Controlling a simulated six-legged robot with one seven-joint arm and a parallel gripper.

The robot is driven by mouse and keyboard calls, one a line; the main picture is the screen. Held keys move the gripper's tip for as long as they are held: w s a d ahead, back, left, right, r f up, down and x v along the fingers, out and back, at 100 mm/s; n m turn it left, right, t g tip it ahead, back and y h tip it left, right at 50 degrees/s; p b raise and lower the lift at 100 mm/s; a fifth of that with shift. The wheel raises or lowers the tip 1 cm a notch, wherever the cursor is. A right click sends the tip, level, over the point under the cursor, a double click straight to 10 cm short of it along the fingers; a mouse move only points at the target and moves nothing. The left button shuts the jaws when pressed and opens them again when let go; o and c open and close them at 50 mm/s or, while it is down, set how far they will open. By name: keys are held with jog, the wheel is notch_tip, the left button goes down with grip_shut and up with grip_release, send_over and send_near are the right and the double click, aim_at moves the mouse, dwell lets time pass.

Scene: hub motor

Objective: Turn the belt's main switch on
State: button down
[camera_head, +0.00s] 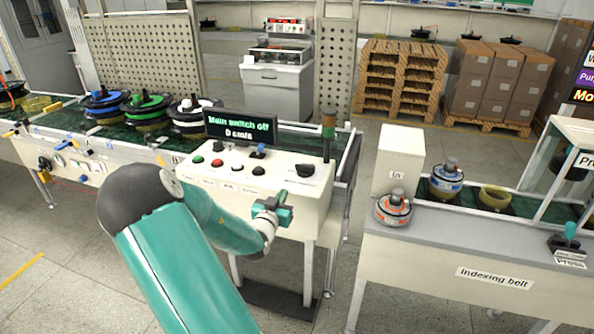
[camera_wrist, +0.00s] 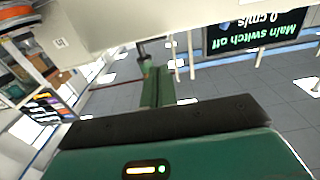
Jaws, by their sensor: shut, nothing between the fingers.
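The white control box (camera_head: 262,178) stands at the end of the belt. Its display (camera_head: 240,127) reads "Main switch off" and "0 cm/s"; the display also shows upside down in the wrist view (camera_wrist: 262,22). A black rotary knob (camera_head: 305,170) sits at the right of the panel, with a small label below it too small to read; it looks like the main switch. My gripper (camera_head: 284,207) is shut and empty, in front of the box's front face and below the knob, apart from it. In the wrist view the shut fingers (camera_wrist: 158,88) hold nothing, and the knob does not show.
The panel also has green (camera_head: 198,161), red (camera_head: 217,163) and black buttons and a blue-topped lever (camera_head: 261,148). A stack light (camera_head: 328,127) stands at its back right corner. The indexing belt (camera_head: 460,258) is to the right, across a floor gap.

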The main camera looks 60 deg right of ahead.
aim_at(293, 176)
jog(key=d, duration=0.4)
jog(key=w+d, duration=0.1)
jog(key=d, duration=0.4)
jog(key=w+d, duration=0.1)
jog(key=d, duration=0.3)
jog(key=shift+w+d+f, duration=0.1)
jog(key=shift+d+f, duration=0.05)
jog(key=shift+d, duration=0.1)
jog(key=shift+w+d, duration=0.1)
jog(key=shift+d, duration=0.15)
jog(key=shift+w+d, duration=0.5)
jog(key=shift+w, duration=0.35)
jog(key=shift+s, duration=0.1)
jog(key=shift+a, duration=0.1)
